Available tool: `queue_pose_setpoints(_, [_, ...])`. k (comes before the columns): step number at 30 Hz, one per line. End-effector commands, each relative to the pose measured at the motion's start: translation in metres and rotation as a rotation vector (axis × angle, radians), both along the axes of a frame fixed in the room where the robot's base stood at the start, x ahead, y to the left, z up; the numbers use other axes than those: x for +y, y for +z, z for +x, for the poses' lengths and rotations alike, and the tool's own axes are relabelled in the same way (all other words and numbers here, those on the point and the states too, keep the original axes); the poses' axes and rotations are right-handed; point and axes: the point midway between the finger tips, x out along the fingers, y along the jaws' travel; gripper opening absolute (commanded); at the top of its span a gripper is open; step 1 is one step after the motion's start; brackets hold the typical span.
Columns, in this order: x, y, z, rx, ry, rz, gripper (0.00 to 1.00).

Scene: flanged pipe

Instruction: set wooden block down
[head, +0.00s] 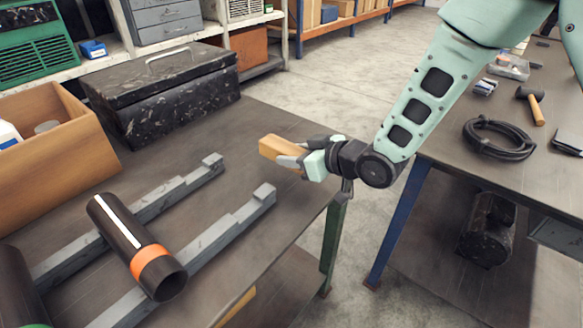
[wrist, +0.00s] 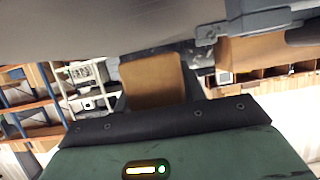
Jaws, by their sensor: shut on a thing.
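A wooden block (head: 279,149) shows in the head view at the right part of the left table, near its edge. My gripper (head: 296,160) is shut on the block, which sticks out to the left from the fingers. The block looks held above the table top (head: 262,118), though its exact height is hard to tell. In the wrist view the block (wrist: 153,80) shows its flat tan face beyond the dark edge of my gripper (wrist: 155,118). The fingers hide the rear part of the block.
A dark pipe with an orange band (head: 152,262) lies across two grey notched rails (head: 232,232). A black toolbox (head: 165,95) and an open wooden box (head: 45,165) stand at the back left. A second table (head: 475,170) with a coiled cable (head: 497,138) stands right, across a floor gap.

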Motion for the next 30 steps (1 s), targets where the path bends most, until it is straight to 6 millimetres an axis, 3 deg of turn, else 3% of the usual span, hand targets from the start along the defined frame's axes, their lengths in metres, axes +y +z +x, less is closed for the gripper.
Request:
queue_pose_setpoints(9, [0.000, -0.039, 0.000, -0.001, 0.000, 0.000, 0.15])
queue_pose_setpoints(22, [0.000, -0.047, 0.000, -0.002, 0.000, 0.001, 0.15])
queue_pose_setpoints(23, [0.000, -0.046, 0.000, -0.001, 0.000, 0.000, 0.49])
queue_pose_setpoints(24, [0.000, -0.045, 0.000, -0.001, 0.000, 0.000, 0.60])
queue_pose_setpoints(30, [0.000, -0.045, 0.000, -0.001, 0.000, 0.000, 0.62])
